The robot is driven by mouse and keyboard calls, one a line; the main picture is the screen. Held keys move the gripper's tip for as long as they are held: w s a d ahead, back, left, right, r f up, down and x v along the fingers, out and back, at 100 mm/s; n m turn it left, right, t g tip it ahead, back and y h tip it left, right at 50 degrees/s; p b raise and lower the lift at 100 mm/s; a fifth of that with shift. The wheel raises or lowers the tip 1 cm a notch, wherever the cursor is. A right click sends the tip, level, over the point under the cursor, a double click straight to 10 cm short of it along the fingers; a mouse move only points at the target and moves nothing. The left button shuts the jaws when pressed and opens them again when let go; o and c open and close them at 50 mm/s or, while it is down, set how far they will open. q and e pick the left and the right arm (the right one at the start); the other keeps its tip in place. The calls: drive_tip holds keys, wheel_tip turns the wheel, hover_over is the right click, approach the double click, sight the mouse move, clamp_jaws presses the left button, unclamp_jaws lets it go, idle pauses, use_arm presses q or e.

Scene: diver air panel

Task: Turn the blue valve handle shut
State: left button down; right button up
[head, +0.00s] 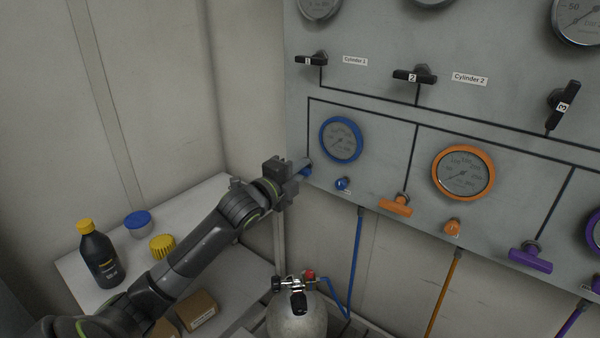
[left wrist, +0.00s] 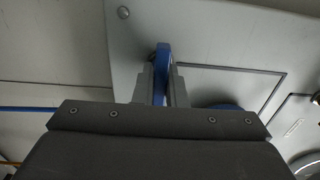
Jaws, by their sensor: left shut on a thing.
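The blue valve handle (head: 306,170) is on the panel's lower left, below and left of the blue-rimmed gauge (head: 341,140). My left gripper (head: 302,167) is at the handle and hides most of it in the head view. In the left wrist view the handle (left wrist: 162,72) stands between the two fingers of my left gripper (left wrist: 161,85), which are shut on it. The handle's exact angle is hard to tell in the head view. My right gripper is not in view.
An orange handle (head: 396,206) and a purple handle (head: 531,259) sit to the right on the panel (head: 380,175). A small blue knob (head: 342,184) is close by. A gas cylinder (head: 297,318) stands below. A bottle (head: 100,258) stands on the side table.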

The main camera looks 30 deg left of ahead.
use_arm(q)
drive_tip(key=shift+f, duration=0.1)
idle(0.3)
drive_tip(key=c, duration=1.5)
unclamp_jaws()
drive_tip(key=shift+s+a+p, duration=0.2)
drive_tip(key=shift+s+p, duration=0.2)
drive_tip(key=shift+s, duration=2.5)
drive_tip(key=shift+s+a+p, duration=0.25)
drive_tip(key=shift+s+p, duration=0.2)
drive_tip(key=shift+s, duration=2.5)
drive_tip(key=shift+s+a+p, duration=0.2)
drive_tip(key=shift+s+p, duration=0.2)
drive_tip(key=shift+s, duration=2.5)
